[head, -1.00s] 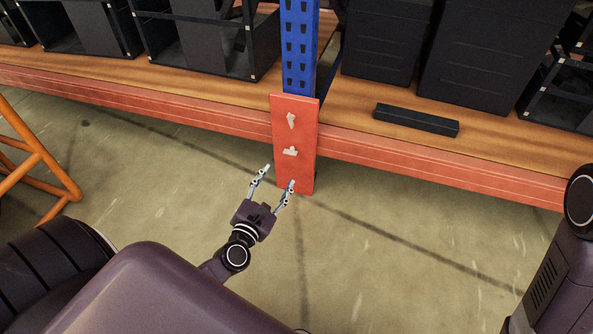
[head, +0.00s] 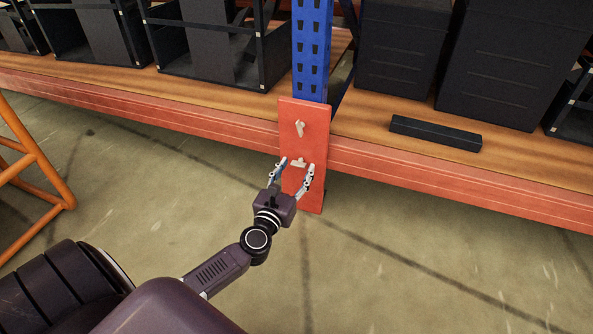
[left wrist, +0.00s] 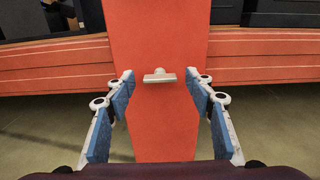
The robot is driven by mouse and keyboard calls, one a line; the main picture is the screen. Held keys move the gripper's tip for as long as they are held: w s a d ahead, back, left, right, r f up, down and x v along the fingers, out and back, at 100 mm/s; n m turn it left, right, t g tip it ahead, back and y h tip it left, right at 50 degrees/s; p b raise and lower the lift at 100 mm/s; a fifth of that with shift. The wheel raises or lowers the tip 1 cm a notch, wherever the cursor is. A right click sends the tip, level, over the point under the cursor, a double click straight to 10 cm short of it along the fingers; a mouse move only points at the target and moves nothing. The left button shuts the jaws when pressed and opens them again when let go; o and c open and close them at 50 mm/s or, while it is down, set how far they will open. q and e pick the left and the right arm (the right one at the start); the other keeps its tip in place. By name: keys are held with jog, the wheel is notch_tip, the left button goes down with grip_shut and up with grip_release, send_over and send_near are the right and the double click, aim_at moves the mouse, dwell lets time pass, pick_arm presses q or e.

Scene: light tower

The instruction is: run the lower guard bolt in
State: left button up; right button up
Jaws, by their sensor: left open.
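The orange-red guard plate (head: 302,190) stands upright at the foot of the blue rack post (head: 311,50). The upper guard bolt (head: 299,128) is a pale wing-shaped head, turned near upright. The lower guard bolt (head: 298,162) has a pale head with its bar lying about level; it also shows in the left wrist view (left wrist: 160,76). My left gripper (head: 296,164) is open in front of the plate. In the left wrist view its fingers (left wrist: 160,85) stand either side of the lower bolt, apart from it. My right gripper is not in view.
An orange shelf beam (head: 420,173) runs across behind the plate on both sides. A black bar (head: 435,133) lies on the wooden shelf, with dark boxes and crates (head: 400,45) behind. An orange tubular frame (head: 40,180) stands at left. The floor in front is clear.

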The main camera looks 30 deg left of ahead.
pick_arm(q)
jog(key=shift+w+a, duration=0.1)
jog(key=shift+w, duration=0.2)
jog(key=c, duration=1.2)
jog(key=shift+o, duration=0.2)
